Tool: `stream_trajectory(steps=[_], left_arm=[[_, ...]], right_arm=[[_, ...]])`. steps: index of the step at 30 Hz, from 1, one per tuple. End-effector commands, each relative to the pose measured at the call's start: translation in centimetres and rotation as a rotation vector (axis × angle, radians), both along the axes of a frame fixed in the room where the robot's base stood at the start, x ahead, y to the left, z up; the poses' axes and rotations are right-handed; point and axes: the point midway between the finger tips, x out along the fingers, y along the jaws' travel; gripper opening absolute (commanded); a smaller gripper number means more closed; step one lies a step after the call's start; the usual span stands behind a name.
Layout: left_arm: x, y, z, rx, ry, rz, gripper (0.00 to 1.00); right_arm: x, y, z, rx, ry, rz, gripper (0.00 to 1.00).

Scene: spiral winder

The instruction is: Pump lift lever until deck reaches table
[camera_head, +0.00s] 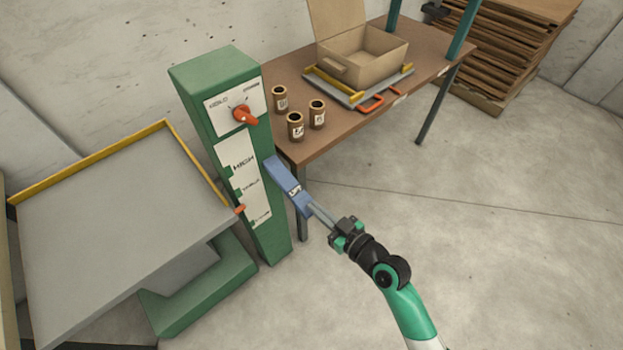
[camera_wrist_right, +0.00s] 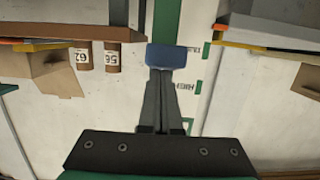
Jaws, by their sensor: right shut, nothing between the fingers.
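The green lift column (camera_head: 225,150) stands left of the table, with a white scale on its front. A grey deck (camera_head: 110,240) with a yellow rim sits left of it, lower than the tabletop. An orange pointer (camera_head: 239,208) lies below the middle scale mark, near the lowest one. The blue lift lever (camera_head: 287,183) slants down to the right from the column's right side. My right gripper (camera_head: 312,207) is shut and empty, its tips at the lever's lower end. In the right wrist view the blue lever end (camera_wrist_right: 172,56) lies right at the fingertips; contact is unclear. My left gripper is out of view.
The brown table (camera_head: 340,140) carries several labelled cans (camera_head: 296,126) and a cardboard box (camera_head: 362,55) on a grey tray with orange handles. An orange knob (camera_head: 243,114) is on the column's upper front. Stacked wood (camera_head: 510,45) stands at the back right. The floor at right is clear.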

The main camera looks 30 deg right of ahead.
Motion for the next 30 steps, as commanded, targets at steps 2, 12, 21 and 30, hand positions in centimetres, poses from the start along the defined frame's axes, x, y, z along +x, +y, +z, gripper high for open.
stream_trajectory(steps=[2, 12, 21, 30], left_arm=[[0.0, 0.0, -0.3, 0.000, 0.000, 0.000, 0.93], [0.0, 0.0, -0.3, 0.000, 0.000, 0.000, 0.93], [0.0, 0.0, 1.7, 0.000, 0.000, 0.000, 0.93], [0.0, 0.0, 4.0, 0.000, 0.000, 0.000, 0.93]], right_arm=[[-0.3, 0.1, -1.5, -0.003, 0.033, 0.004, 0.00], [-0.4, 0.0, -1.8, -0.005, 0.037, 0.003, 0.00], [-0.6, 0.1, 0.9, -0.005, 0.027, 0.005, 0.00], [-4.9, -0.6, 3.4, -0.001, 0.011, 0.007, 0.00]])
